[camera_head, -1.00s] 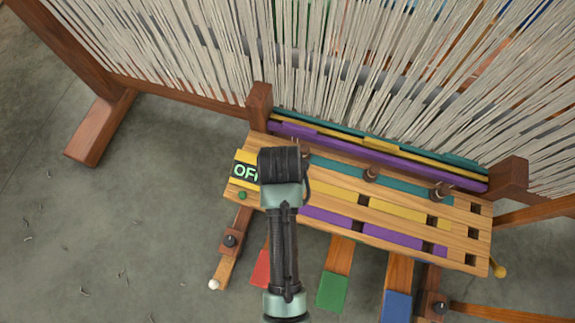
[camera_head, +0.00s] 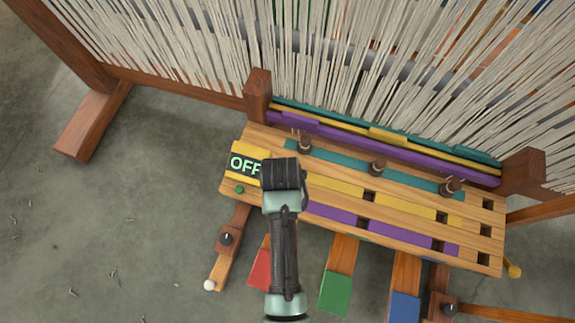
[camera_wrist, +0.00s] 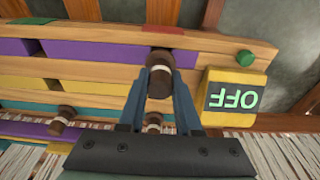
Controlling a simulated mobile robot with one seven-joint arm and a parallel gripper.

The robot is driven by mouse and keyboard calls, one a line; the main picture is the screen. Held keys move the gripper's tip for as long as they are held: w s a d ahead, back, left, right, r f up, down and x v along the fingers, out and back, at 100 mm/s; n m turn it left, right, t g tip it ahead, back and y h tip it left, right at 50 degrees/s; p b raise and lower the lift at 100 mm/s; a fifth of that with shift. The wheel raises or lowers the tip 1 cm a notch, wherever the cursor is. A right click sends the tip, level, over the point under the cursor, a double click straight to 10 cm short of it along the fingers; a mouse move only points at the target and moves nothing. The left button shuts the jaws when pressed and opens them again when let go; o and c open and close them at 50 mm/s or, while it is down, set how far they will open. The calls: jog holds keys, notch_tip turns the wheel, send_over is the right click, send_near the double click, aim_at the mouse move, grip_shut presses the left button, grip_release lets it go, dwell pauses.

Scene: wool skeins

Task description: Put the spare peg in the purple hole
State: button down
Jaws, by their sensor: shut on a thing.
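My gripper (camera_wrist: 162,75) is shut on a brown wooden peg (camera_wrist: 159,84), whose dark rounded end shows between the fingertips. In the wrist view it is over the board, at the end of the purple strip (camera_wrist: 105,53) nearest the OFF box. I cannot tell whether the peg's lower end is in a hole or above it. In the head view my wrist (camera_head: 283,175) hides the peg and the left ends of the yellow strip (camera_head: 335,187) and purple strip (camera_head: 400,234). Square holes show farther right along both strips.
Three pegs (camera_head: 377,166) stand along the teal strip (camera_head: 340,160). A yellow box reading OFF (camera_head: 244,163) and a green button (camera_head: 239,189) are at the board's left end. Loom threads (camera_head: 330,60) rise behind; red, green and blue pedals (camera_head: 335,292) lie in front.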

jog(key=shift+f, duration=0.55)
jog(key=c, duration=0.6)
grip_release()
notch_tip(320, 180, up, 13)
jog(key=s+p, duration=0.1)
jog(key=p, duration=0.5)
jog(key=shift+s+a, duration=0.25)
jog(key=shift+s, duration=0.1)
